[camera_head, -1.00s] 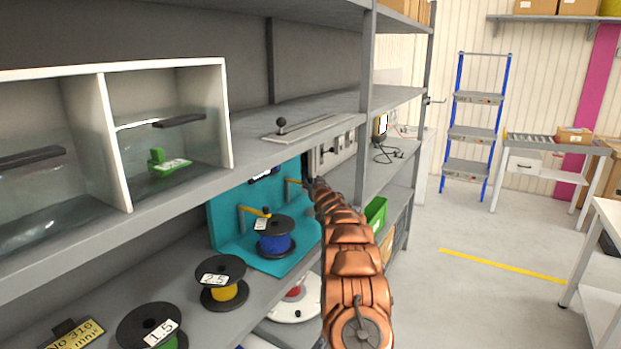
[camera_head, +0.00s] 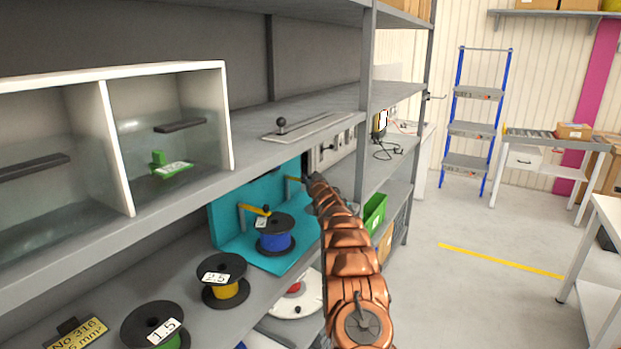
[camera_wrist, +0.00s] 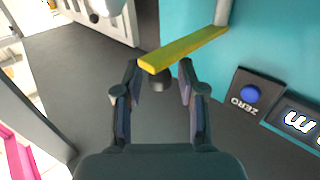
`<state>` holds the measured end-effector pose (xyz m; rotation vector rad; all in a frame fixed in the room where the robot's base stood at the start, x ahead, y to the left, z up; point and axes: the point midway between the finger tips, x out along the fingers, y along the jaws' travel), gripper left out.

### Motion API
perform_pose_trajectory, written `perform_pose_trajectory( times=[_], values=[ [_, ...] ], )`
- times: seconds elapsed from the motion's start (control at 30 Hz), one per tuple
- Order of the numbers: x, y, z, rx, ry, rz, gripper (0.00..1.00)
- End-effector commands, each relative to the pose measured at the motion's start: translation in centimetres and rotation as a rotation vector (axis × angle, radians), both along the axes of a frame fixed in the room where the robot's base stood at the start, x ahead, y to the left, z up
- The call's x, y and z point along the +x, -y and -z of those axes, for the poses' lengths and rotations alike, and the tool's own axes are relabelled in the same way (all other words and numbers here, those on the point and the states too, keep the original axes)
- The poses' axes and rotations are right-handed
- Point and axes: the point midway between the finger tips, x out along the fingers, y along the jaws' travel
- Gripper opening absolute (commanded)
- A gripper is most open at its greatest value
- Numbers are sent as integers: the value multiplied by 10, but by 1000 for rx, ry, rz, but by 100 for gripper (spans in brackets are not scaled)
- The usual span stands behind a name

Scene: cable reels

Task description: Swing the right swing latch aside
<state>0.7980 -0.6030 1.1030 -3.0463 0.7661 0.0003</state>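The right swing latch is a yellow bar (camera_wrist: 185,50) on a light post by a teal panel (camera_wrist: 190,20) in the wrist view. A dark round knob (camera_wrist: 160,80) sits under its free end. My gripper (camera_wrist: 160,78) is open, its two fingers either side of the knob and the latch's free end, with nothing clamped. In the head view the latch (camera_head: 293,180) shows only partly, at the right of the teal stand (camera_head: 228,220), and my gripper is largely hidden behind my arm.
A panel with a blue ZERO button (camera_wrist: 249,94) and a display (camera_wrist: 300,122) are at the right in the wrist view. A yellow reel (camera_head: 224,290) stands left of the teal stand. The upper shelf (camera_head: 250,150) overhangs it. A green bin (camera_head: 374,212) is right of my arm.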

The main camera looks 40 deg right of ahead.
Motion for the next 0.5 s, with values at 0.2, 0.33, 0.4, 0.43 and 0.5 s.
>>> perform_pose_trajectory(
  times=[0.2, 0.33, 0.4, 0.43, 0.5],
  values=[
    [0, 0, 0, 0, 0, 0, 14],
    [0, 0, 0, 0, 0, 0, 0],
    [0, 0, 0, 0, 0, 0, 0],
    [0, 0, 0, 0, 0, 0, 0],
    [0, 0, 0, 0, 0, 0, 0]
  ],
)
